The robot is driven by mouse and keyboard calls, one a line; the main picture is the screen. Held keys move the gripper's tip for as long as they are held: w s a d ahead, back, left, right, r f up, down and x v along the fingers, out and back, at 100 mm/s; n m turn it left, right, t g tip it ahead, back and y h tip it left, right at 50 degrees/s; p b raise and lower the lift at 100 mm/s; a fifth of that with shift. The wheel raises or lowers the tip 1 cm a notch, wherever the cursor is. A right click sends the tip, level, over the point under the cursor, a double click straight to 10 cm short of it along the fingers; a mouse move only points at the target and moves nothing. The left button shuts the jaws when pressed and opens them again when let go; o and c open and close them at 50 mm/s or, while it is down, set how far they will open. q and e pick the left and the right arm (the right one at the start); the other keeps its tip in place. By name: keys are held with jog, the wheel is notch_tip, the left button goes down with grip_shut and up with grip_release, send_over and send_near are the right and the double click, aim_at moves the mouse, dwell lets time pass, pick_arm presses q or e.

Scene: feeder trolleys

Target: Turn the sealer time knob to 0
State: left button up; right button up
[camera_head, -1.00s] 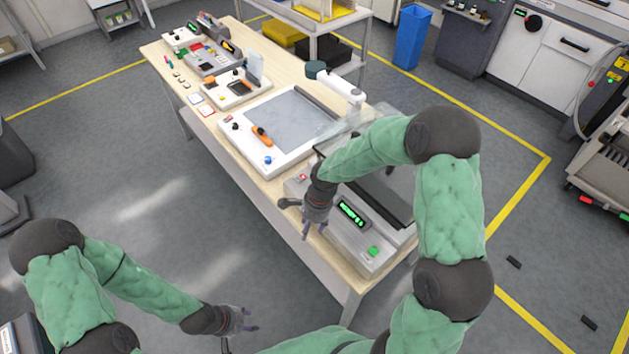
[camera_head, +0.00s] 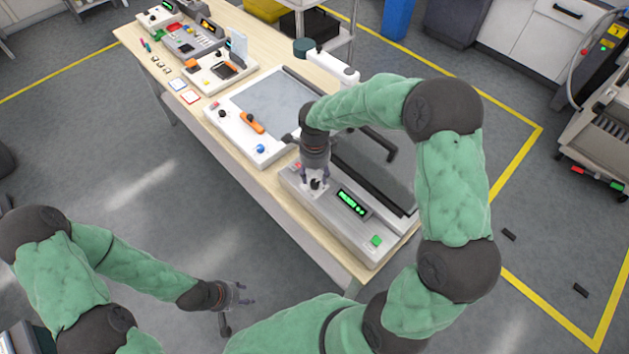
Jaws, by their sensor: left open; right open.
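The sealer (camera_head: 345,235) is a grey box with a dark top plate at the near right end of the table. Its front panel has a green-lit display (camera_head: 351,203) and a green button (camera_head: 376,240). The black time knob (camera_head: 316,184) sits on a pale plate at the panel's left. My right gripper (camera_head: 316,180) points down over the knob. Its open fingers stand on either side of the knob; contact cannot be told. The knob's pointer and scale are too small to read. My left gripper (camera_head: 246,295) is open and empty over the floor, away from the table.
A white panel device (camera_head: 228,140) with an orange handle (camera_head: 252,123) and a blue knob (camera_head: 260,149) stands beside the sealer. Smaller devices line the table's far end. A shelf trolley (camera_head: 335,40) stands behind. The floor before the table is clear.

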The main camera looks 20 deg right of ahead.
aim_at(315, 183)
jog(key=shift+f, duration=2.05)
grip_shut()
